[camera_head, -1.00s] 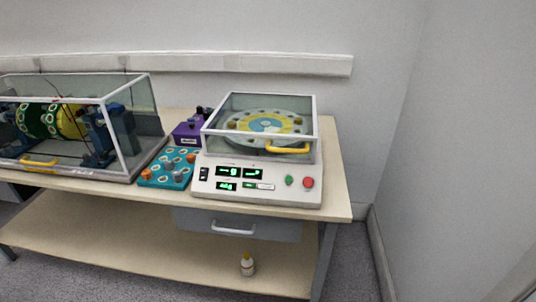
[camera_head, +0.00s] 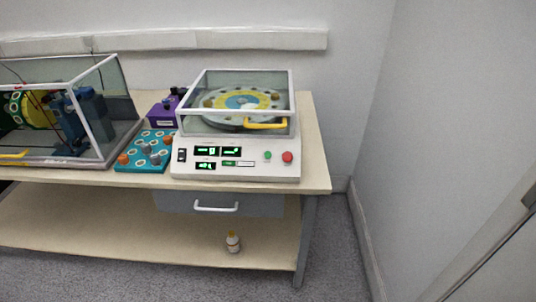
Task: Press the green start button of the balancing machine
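The balancing machine (camera_head: 236,168) is a white box on the right part of the table, with lit green displays on its sloped front panel. Its small green start button (camera_head: 267,155) sits on the right of the panel, just left of a larger red button (camera_head: 288,157). Above the panel, a clear cover with a yellow handle (camera_head: 265,125) is shut over a round disc (camera_head: 240,102). Neither of my grippers is in view.
The wooden table (camera_head: 318,172) has a drawer (camera_head: 225,205) and a lower shelf with a small bottle (camera_head: 233,242). A teal tray (camera_head: 140,165), a purple box (camera_head: 163,112) and a glass-walled rig (camera_head: 105,115) stand left of the machine. Open floor and a wall lie to the right.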

